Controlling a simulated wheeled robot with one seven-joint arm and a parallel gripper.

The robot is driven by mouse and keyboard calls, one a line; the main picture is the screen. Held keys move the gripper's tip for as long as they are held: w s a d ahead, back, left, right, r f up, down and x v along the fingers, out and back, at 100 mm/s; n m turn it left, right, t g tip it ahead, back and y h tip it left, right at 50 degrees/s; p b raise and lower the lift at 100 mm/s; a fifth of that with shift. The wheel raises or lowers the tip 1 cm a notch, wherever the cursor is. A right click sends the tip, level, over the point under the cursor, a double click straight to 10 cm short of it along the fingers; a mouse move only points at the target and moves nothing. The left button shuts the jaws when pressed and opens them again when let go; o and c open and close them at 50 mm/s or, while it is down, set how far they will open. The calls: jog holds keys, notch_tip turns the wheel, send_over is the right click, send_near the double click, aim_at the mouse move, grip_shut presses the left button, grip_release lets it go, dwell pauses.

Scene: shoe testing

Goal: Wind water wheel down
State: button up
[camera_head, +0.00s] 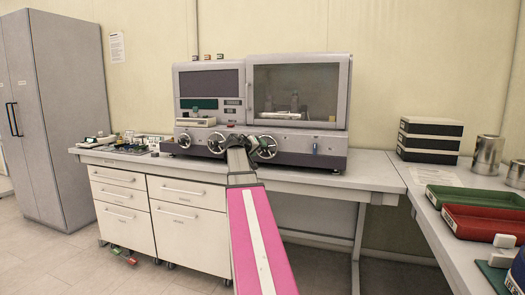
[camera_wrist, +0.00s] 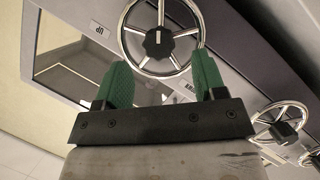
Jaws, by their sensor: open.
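The grey testing machine (camera_head: 300,143) stands on the bench with a row of spoked handwheels on its front. In the wrist view a chrome handwheel (camera_wrist: 160,38) with a black hub and a white pointer mark is straight ahead, partly cut off by the top edge. My gripper (camera_wrist: 162,60) is open, its two green fingers on either side of the wheel's lower part in the picture. I cannot tell whether they touch the rim. In the head view my arm ends by the right-hand wheel (camera_head: 267,147), and the fingertips are hidden. I cannot read which wheel is the water wheel.
Other handwheels sit at the left of the panel (camera_head: 184,140) and at lower right in the wrist view (camera_wrist: 280,127). The machine has a glass window (camera_head: 295,90). A side bench holds a green tray (camera_head: 430,199), a red tray (camera_head: 448,221) and metal cylinders (camera_head: 487,155).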

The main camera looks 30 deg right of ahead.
aim_at(264, 149)
jog(key=shift+x, duration=2.6)
jog(key=shift+s, duration=0.1)
jog(key=c, duration=0.9)
